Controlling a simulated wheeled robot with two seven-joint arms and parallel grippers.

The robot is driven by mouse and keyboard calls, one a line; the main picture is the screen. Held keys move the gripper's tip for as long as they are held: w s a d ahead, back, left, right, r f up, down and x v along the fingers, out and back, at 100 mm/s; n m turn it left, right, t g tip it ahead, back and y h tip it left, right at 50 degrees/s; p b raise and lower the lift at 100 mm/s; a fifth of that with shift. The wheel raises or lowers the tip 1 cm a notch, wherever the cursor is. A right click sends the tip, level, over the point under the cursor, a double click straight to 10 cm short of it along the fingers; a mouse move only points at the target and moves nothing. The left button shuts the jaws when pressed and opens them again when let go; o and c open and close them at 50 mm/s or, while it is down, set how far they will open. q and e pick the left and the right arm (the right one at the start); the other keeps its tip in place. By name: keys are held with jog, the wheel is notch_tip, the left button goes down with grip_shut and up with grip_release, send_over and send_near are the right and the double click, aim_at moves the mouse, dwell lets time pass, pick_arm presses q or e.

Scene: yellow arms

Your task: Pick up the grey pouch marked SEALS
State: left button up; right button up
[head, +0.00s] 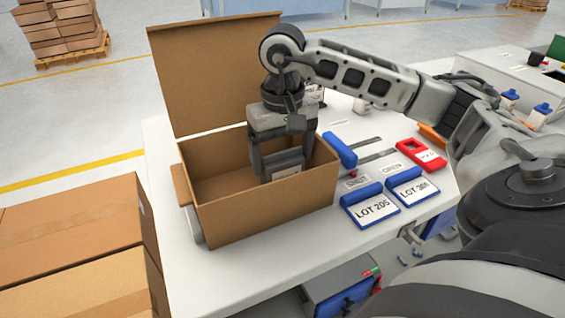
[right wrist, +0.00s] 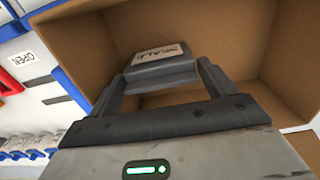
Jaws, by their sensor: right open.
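The grey pouch (head: 283,162) is inside the open cardboard box (head: 262,214), near its right side. Its white label reads SEALS in the right wrist view (right wrist: 160,72). My right gripper (head: 284,170) reaches down into the box with its fingers apart, one on each side of the pouch. In the right wrist view the pouch shows between and just beyond the fingertips (right wrist: 158,82). I cannot tell whether the fingers touch it. The underside of the pouch is hidden. My left gripper is not in view.
The box's tall flap (head: 205,75) stands up at the back left. Blue-edged LOT 205 (head: 370,207) and LOT 206 (head: 413,189) holders and a red tag (head: 420,155) lie right of the box on the white table (head: 250,285). Closed cartons (head: 75,240) stand at the left.

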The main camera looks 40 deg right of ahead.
notch_tip(320, 180, down, 2)
jog(key=shift+f, duration=0.15)
jog(key=c, duration=0.6)
jog(key=shift+c, duration=0.2)
